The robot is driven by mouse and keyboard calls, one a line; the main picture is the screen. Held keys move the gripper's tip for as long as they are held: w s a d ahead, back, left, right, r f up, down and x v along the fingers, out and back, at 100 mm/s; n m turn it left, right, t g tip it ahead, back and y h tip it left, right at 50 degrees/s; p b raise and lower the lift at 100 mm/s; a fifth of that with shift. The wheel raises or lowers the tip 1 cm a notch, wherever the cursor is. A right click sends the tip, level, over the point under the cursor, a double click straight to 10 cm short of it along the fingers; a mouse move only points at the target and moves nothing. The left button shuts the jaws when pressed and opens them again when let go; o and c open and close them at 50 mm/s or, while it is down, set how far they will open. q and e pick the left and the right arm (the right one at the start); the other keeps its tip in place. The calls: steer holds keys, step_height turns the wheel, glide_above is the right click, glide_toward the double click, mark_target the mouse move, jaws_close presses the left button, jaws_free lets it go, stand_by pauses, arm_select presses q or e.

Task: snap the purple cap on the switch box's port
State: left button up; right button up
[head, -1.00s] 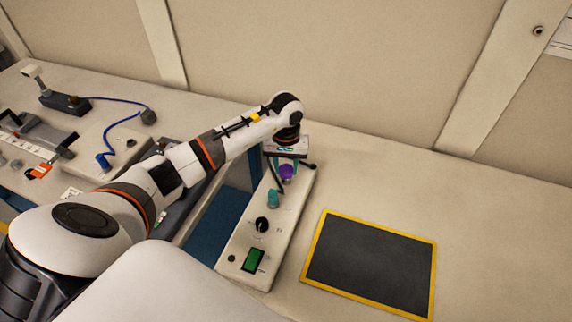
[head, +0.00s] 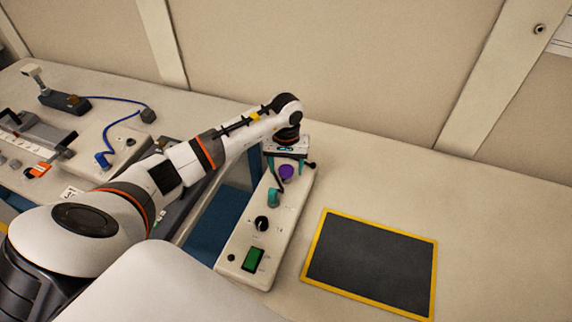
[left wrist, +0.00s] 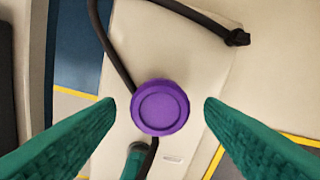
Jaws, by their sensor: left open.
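The switch box (head: 283,228) is a long pale box on the bench; its top also shows in the left wrist view (left wrist: 205,65). The round purple cap (head: 286,172) is at the box's far end, upright over the port area. In the left wrist view the cap (left wrist: 160,107) hides what is under it; I cannot tell how firmly it sits. My left gripper (head: 286,164) is open just above the cap. Its teal fingers stand on both sides of the cap, with a gap to each. My right gripper is out of view.
A black cable (left wrist: 116,50) runs close by the cap. A teal connector (head: 273,198), a black knob (head: 261,224) and a green switch (head: 253,259) are on the box. A yellow-edged dark mat (head: 370,265) lies to the right. The bench right of the box is otherwise clear.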

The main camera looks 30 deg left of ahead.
arm_select(q)
step_height(320, 180, up, 12)
steer(key=b, duration=0.2)
